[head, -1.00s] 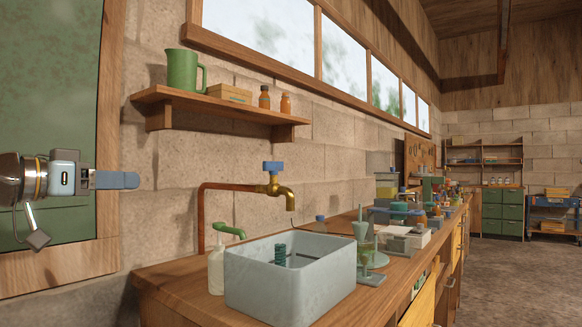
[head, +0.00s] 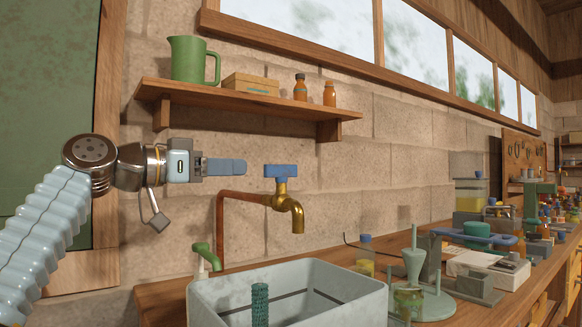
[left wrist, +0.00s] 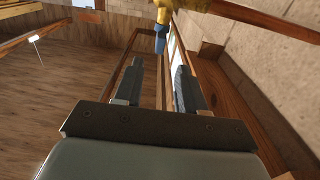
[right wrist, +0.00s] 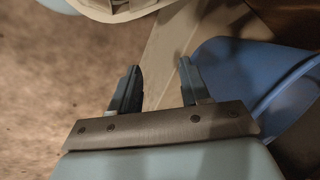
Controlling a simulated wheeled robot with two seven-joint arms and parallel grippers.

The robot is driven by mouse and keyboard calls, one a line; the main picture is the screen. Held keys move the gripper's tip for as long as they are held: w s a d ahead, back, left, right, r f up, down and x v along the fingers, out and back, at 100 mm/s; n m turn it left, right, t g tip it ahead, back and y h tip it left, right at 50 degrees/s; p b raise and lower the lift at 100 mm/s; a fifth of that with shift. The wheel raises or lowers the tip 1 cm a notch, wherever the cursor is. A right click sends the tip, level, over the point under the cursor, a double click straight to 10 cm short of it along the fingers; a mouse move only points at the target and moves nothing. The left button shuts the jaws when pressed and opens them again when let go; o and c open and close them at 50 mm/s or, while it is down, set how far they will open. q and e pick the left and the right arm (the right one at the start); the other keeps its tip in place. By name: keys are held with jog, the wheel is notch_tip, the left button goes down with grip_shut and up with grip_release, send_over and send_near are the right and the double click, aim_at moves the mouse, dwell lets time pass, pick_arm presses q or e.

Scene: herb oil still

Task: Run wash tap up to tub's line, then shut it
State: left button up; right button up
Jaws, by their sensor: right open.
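The wash tap is a brass spout (head: 290,207) on a copper pipe, with a blue handle (head: 281,171) on top. I see no water falling from its mouth. The grey tub (head: 350,305) stands under it on the bench; a dark line (head: 321,295) runs along its inner wall. Its bottom is hidden from view. My left gripper (head: 243,167) is level with the handle, just left of it and apart from it. In the left wrist view its fingers (left wrist: 158,65) are apart and empty, with the handle (left wrist: 160,40) beyond them. My right gripper (right wrist: 157,72) is open and empty.
A green ribbed cylinder (head: 260,304) stands in the tub. A small green spout (head: 205,255) is behind it at left. A shelf (head: 250,108) with a green jug (head: 190,60) hangs above my left gripper. Glassware and a green stand (head: 437,304) crowd the bench at right.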

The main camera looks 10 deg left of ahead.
aim_at(281, 168)
pick_arm(q)
jog(key=p+x, duration=0.3)
jog(key=x, duration=0.7)
jog(key=shift+w+d, duration=0.65)
jog(key=shift+w, duration=0.05)
grip_shut()
